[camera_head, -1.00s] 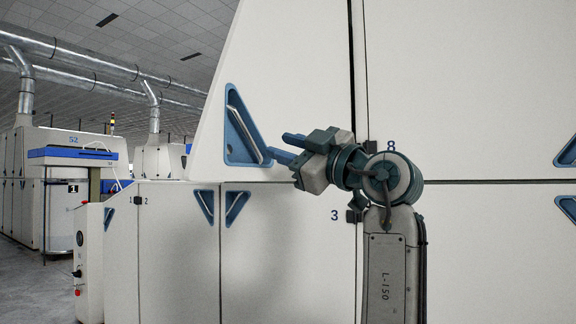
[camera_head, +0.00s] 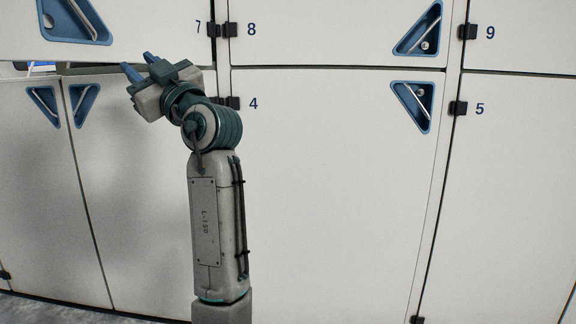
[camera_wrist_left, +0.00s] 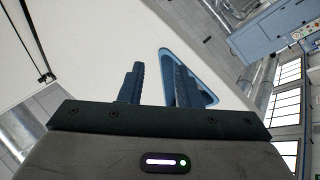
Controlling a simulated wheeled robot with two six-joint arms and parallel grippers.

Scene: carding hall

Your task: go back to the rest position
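My left gripper (camera_head: 139,64) is held up in front of the cabinet front in the head view, its two blue fingers pointing up and left. The fingers are apart with nothing seen between them. They lie below and right of the blue triangular handle (camera_head: 75,20) of door 7 (camera_head: 150,25). In the left wrist view the fingers (camera_wrist_left: 155,83) also stand apart, with white panel between them. The blue handle recess (camera_wrist_left: 203,92) shows behind the right-hand finger there; touch is not seen. My right gripper is not in view.
White doors 8 (camera_head: 320,35), 4 (camera_head: 310,160) and 5 (camera_head: 510,180) face me, with black hinges and blue recessed handles. A gap with background shows under door 7's left end; it may stand ajar. Grey floor (camera_head: 45,308) shows at bottom left.

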